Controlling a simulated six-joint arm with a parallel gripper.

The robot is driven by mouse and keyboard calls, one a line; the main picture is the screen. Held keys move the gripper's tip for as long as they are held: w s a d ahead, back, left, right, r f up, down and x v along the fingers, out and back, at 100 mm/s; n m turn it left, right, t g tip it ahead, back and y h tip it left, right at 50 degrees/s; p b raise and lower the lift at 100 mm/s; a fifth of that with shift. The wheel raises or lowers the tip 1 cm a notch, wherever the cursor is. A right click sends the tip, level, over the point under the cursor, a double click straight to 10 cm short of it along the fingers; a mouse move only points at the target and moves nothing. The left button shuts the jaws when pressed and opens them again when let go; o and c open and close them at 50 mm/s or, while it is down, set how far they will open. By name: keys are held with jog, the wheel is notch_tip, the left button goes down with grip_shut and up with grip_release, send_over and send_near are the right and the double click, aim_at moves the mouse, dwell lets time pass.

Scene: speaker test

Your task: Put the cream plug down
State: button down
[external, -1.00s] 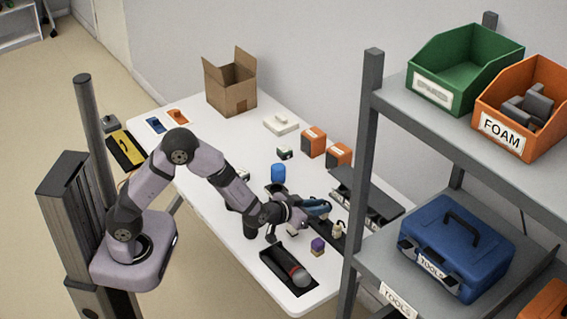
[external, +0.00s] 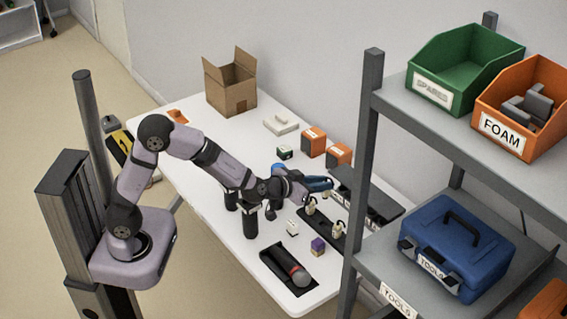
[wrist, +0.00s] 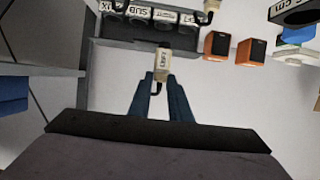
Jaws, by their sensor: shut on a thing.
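My gripper (external: 322,184) has blue fingers and reaches over the right part of the white table, near the dark unit (external: 372,188). In the wrist view the fingers (wrist: 165,92) are shut on the cream plug (wrist: 163,62), a small labelled block with a dark curved lead at its lower end. In the external view I cannot make out the held plug. The wrist view shows a dark unit (wrist: 140,30) with several labelled round openings beyond it. Two other small cream plugs, one nearer (external: 310,207) and one farther right (external: 341,228), stand on a black strip (external: 326,240).
A black tray with a microphone (external: 298,272), a purple block (external: 317,245) and a white cube (external: 292,228) are at the table's front. Orange boxes (external: 313,141) stand at the back. A grey shelf (external: 362,150) rises close on the right.

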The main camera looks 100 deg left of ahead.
jog(key=s+a+r+n+g+y, duration=0.15)
jog(key=s+a+n+g, duration=0.3)
jog(key=s+a, duration=0.75)
jog(key=s+a+r+n+g+y, duration=0.1)
jog(key=s+a+n+g+y, duration=0.3)
jog(key=s+a, duration=0.85)
jog(key=shift+g+h, duration=0.45)
jog(key=shift+h, duration=0.3)
jog(key=shift+w+a+f+b, duration=0.25)
jog(key=shift+w+f+b, duration=0.1)
jog(key=shift+f, duration=2.15)
jog(key=shift+w+a+f+b, duration=0.3)
jog(key=shift+f+b, duration=0.1)
jog(key=shift+f, duration=2.05)
jog(key=shift+w+a+f+b, duration=0.25)
jog(key=shift+w+f+b, duration=0.1)
jog(key=shift+f, duration=2.15)
jog(key=shift+f, duration=0.2)
jog(key=c, duration=1.6)
grip_release()
jog(key=shift+c, duration=0.2)
